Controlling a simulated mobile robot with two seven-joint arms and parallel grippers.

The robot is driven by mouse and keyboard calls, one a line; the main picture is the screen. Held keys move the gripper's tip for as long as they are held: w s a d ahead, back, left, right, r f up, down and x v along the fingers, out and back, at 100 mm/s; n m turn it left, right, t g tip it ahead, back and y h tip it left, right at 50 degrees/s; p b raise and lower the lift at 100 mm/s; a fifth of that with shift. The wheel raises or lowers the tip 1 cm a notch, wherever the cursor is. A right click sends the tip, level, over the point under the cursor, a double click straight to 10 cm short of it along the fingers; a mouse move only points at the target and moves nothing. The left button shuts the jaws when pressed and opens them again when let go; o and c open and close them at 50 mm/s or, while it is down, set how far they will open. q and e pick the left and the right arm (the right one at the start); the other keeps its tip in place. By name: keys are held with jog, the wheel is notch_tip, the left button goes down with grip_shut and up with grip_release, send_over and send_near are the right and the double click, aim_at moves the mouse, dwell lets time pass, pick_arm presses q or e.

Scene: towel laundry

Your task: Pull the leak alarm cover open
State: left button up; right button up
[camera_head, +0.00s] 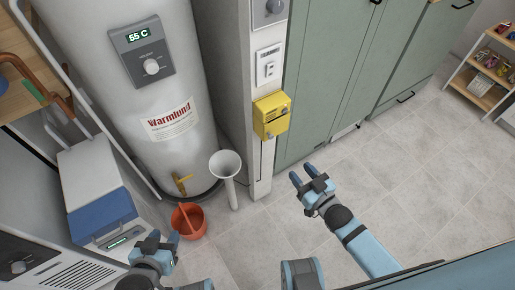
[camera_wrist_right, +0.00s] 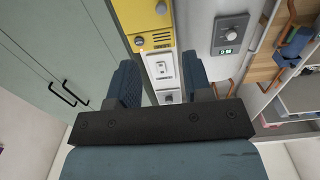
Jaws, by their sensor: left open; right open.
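The leak alarm appears to be the yellow box (camera_head: 271,115) on the narrow grey wall post, below a white switch plate. It also shows at the top of the right wrist view (camera_wrist_right: 153,28), with round grey knobs on it. I cannot tell for certain how its cover sits. My right gripper (camera_head: 309,184) is open and empty, below and right of the box and apart from it. In the right wrist view its two fingers (camera_wrist_right: 160,77) stand apart with the switch plate beyond them. My left gripper (camera_head: 164,246) is open and empty at the lower left, near the orange bucket.
A white water heater (camera_head: 165,90) reading 55 C stands left of the post. A white funnel pipe (camera_head: 226,166) and an orange bucket (camera_head: 189,220) stand below. Green cabinets (camera_head: 335,70) fill the right wall. The tiled floor (camera_head: 420,160) at right is clear.

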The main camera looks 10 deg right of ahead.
aim_at(272, 138)
jog(key=b+x, duration=0.1)
jog(key=x, duration=1.3)
jog(key=shift+a, duration=0.1)
grip_shut()
